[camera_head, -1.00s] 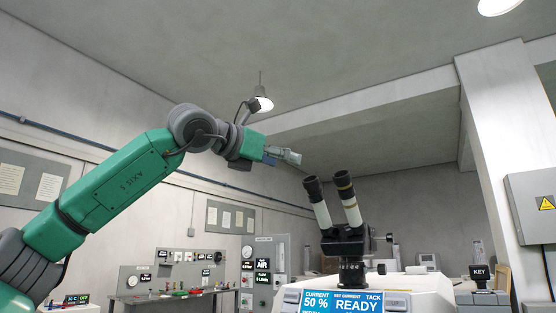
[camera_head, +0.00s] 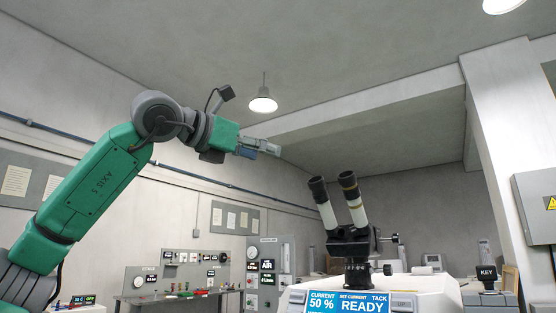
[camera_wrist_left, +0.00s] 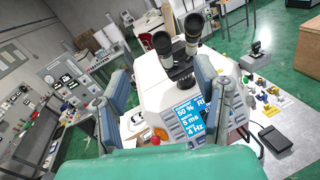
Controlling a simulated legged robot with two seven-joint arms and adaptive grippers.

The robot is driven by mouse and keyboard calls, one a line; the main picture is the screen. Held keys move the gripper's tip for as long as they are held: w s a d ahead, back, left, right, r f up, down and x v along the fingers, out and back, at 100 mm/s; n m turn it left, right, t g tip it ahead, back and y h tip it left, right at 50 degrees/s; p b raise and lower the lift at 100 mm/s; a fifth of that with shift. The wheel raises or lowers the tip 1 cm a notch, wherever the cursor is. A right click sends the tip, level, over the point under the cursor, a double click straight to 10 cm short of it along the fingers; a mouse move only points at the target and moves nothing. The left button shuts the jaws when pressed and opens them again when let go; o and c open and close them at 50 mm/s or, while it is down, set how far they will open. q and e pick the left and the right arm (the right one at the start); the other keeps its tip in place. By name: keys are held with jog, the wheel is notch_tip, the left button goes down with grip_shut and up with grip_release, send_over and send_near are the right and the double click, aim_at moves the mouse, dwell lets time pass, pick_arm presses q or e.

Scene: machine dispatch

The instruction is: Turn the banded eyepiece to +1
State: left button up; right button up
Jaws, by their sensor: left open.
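The microscope's banded eyepiece (camera_head: 354,196) is the right one of two white tubes with black ends. A gold-coloured band rings its black upper part. The plain eyepiece (camera_head: 325,204) stands left of it, and both lean up and left. In the left wrist view the banded eyepiece (camera_wrist_left: 193,32) is at top centre, beyond my fingers. My left gripper (camera_head: 262,147) is up and left of the eyepieces, apart from them. In the left wrist view, its two fingers (camera_wrist_left: 163,78) are spread with nothing between them. My right gripper is not seen.
The eyepieces sit on a white machine (camera_head: 420,288) with a blue display (camera_head: 346,301) reading READY. A key box (camera_head: 486,274) stands to the right. A panel bench (camera_head: 180,284) is at the left back. The air around my left gripper is clear.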

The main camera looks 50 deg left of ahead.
pick_arm(q)
jog(key=s, duration=0.5)
jog(key=shift+s, duration=0.35)
jog(key=shift+r, duration=0.1)
